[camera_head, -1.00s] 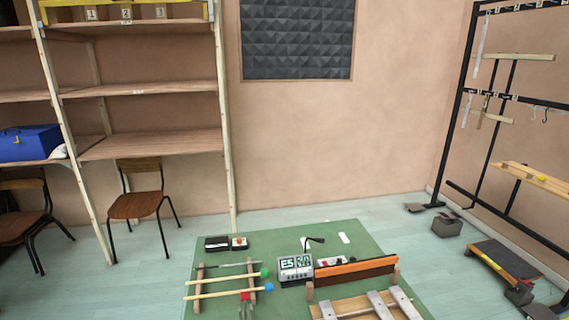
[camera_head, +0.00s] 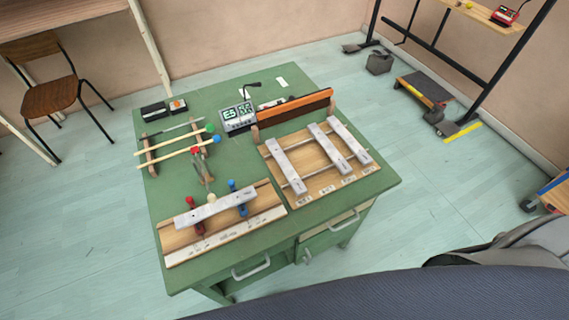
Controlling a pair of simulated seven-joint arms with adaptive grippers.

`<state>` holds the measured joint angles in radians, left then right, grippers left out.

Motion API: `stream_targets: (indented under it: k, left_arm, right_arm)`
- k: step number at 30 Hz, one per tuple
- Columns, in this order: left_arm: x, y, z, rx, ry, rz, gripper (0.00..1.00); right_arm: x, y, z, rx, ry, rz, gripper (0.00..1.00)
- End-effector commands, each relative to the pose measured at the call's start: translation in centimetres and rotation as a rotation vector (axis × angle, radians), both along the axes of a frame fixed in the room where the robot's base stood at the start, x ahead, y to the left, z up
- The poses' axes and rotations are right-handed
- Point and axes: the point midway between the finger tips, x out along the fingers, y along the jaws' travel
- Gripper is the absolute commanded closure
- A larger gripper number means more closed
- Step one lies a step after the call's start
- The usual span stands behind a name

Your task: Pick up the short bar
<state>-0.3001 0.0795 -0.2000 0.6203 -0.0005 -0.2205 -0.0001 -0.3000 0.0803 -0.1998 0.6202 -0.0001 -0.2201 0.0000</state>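Several pale metal bars show on the green bench. On the wooden board at the right, three bars lie across rails: a left bar (camera_head: 286,165), a middle bar (camera_head: 329,148) and a right bar (camera_head: 349,141). There is a wide gap between the left and middle bars. Another metal bar (camera_head: 222,207) lies on a wooden stand (camera_head: 180,240) at the front, among red and blue pegs, with a pale ball beside it. I cannot tell for sure which one is the short bar. Neither gripper is in view.
An orange-topped wooden strip (camera_head: 295,107) stands behind the board, beside a digital display unit (camera_head: 238,117). Mallets (camera_head: 172,158) with green and blue heads lie across a rack at the left. The green bench top (camera_head: 290,205) is bare around its edges.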

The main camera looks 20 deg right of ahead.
Motion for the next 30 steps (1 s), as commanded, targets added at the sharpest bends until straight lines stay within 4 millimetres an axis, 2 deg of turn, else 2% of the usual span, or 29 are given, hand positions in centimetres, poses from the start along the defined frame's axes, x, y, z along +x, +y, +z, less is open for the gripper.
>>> stream_targets:
  k: [12, 19, 30]
  left_arm:
    - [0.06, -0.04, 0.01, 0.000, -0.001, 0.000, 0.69]
    - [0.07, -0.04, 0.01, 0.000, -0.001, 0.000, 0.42]
    - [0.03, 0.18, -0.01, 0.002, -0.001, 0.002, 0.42]
  right_arm:
    - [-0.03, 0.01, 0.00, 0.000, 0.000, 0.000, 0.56]
    - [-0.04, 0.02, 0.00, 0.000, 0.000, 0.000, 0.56]
    - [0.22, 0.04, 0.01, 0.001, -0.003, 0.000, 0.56]
